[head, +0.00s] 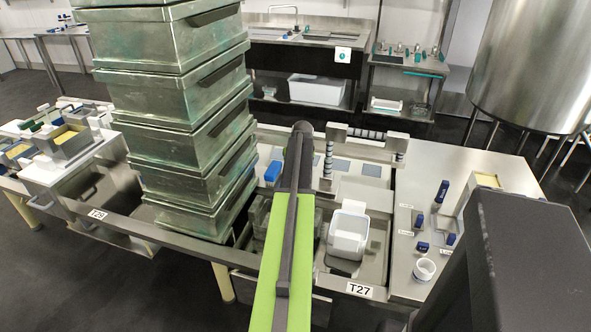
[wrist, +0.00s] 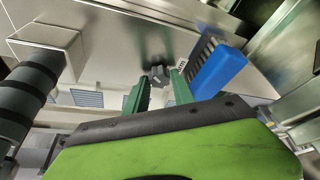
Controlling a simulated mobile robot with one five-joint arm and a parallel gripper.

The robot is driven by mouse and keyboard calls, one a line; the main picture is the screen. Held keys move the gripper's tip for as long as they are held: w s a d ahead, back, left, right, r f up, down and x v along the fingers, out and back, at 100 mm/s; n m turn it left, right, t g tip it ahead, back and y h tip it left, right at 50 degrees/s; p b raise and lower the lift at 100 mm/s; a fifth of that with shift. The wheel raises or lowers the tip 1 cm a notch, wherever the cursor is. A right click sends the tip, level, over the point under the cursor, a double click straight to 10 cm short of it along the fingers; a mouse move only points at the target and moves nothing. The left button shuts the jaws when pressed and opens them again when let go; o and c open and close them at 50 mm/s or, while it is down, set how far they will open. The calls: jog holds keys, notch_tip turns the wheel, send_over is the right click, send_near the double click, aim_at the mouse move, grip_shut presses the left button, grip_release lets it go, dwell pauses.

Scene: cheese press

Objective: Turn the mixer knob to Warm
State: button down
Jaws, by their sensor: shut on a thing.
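In the wrist view a small dark, lobed knob (wrist: 157,72) sits on a pale metal surface. The two green fingers of my gripper (wrist: 159,84) are on either side of it, shut on the knob. A small white label (wrist: 182,64) lies just right of the knob, too small to read. I cannot tell which setting the knob points to. In the head view my arm reaches forward over the sink unit and hides the gripper and the knob.
A blue brush (wrist: 220,72) lies close to the right finger; it also shows in the head view (head: 272,171). A tall stack of metal bins (head: 190,110) stands left of my arm. A white tub (head: 348,234) stands to the right.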

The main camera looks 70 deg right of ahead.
jog(key=n, duration=0.3)
jog(key=n+t+y, duration=0.1)
jog(key=shift+s+d, duration=0.2)
jog(key=shift+d, duration=0.05)
jog(key=shift+n+t+y, duration=0.4)
jog(key=shift+n+y, duration=0.2)
jog(key=shift+n, duration=1.1)
jog(key=c, duration=1.1)
grip_release()
jog(key=shift+r, duration=0.1)
jog(key=p+v, duration=1.6)
jog(key=v, duration=0.1)
jog(key=shift+r, duration=0.15)
